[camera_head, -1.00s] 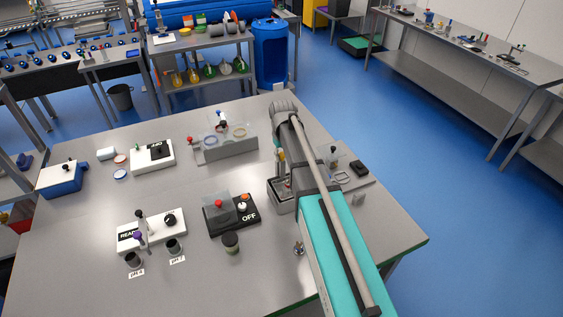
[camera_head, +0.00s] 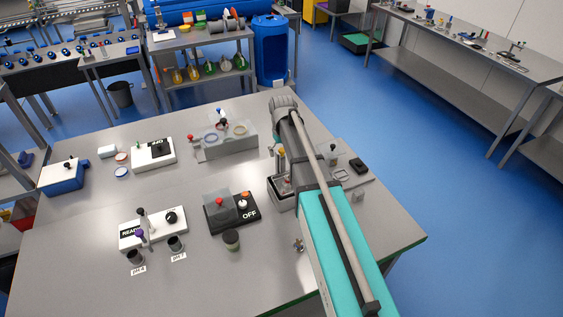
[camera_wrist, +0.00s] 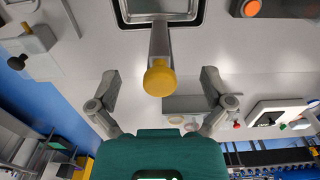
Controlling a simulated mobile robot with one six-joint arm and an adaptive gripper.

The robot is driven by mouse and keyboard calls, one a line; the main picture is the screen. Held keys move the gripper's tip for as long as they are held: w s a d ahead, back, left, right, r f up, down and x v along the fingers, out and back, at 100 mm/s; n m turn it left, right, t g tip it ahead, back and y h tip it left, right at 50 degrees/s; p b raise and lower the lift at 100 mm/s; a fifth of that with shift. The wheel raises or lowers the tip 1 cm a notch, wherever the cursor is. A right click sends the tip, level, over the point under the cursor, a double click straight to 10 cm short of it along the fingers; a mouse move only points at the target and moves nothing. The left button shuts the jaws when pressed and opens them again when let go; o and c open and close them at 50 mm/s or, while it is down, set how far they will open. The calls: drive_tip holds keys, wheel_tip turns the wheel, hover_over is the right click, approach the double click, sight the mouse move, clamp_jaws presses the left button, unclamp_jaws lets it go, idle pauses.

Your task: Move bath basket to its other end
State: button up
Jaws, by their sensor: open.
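The bath basket's upright grey handle with a yellow knob (camera_wrist: 159,78) stands in the middle of the wrist view. It rises from a metal-rimmed bath (camera_wrist: 118,17) at the top edge. In the head view the bath (camera_head: 284,204) is partly behind my arm, and the yellow knob (camera_head: 281,152) shows just left of the arm. My gripper (camera_wrist: 161,88) is open, one finger on each side of the knob, with a visible gap on both sides. The basket's body is mostly hidden, so its place within the bath is hard to tell.
A black box marked OFF (camera_head: 232,209) and a dark jar (camera_head: 231,240) stand left of the bath. A grey stand (camera_head: 230,144) is behind them. A plate with small items (camera_head: 340,174) lies right of my arm.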

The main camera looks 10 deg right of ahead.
idle(0.4)
wheel_tip(320, 180, up, 6)
drive_tip(key=p, duration=0.6)
